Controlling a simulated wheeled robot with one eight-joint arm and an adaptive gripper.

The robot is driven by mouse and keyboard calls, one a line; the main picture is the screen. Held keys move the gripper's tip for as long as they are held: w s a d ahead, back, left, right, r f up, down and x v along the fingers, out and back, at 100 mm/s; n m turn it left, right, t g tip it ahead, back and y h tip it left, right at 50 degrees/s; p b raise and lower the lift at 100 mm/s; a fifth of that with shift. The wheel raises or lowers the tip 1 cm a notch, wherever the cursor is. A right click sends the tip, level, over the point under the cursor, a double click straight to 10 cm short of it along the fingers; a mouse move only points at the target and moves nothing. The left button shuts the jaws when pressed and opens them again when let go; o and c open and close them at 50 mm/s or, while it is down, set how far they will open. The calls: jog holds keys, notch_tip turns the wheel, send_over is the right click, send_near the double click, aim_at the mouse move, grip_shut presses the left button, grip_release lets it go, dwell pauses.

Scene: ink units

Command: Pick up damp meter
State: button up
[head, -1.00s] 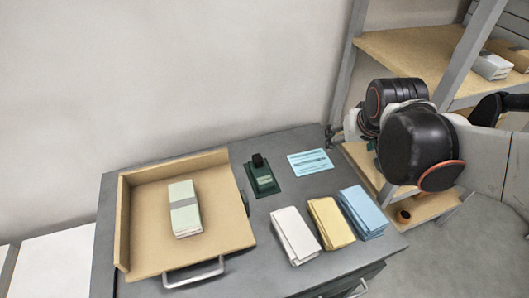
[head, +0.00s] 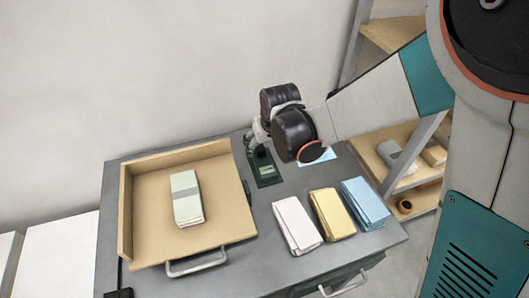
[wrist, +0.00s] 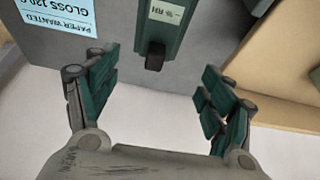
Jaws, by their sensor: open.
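The damp meter (head: 266,178) is a dark green device lying on the grey cabinet top, just right of the wooden tray. Its upper end is hidden behind my gripper in the head view. In the wrist view the damp meter (wrist: 168,30) shows at the top middle, with a pale "%RH" label and a black knob at its near end. My gripper (wrist: 157,85) is open and empty, its green-padded fingers spread to either side of the knob's line. In the head view my gripper (head: 250,143) is at the meter's far end; whether it touches is unclear.
The wooden tray (head: 140,190) holds a banded pale green bundle (head: 186,198). White (head: 297,225), yellow (head: 333,214) and blue (head: 364,203) paper packs stand in front right. A light blue card (wrist: 57,12) lies beside the meter. A wall rises behind.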

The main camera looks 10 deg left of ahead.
aim_at(262, 152)
jog(key=b+x, duration=0.2)
jog(key=x, duration=0.5)
jog(key=shift+w+f, duration=0.15)
jog(key=shift+w+b+x, duration=0.15)
jog(key=shift+b+x, duration=0.5)
jog(key=shift+x, duration=0.7)
jog(key=shift+w+b+x, duration=0.15)
jog(key=shift+b+x, duration=0.5)
jog(key=shift+x, duration=0.65)
jog(key=shift+c, duration=0.6)
jog(key=c, duration=1.2)
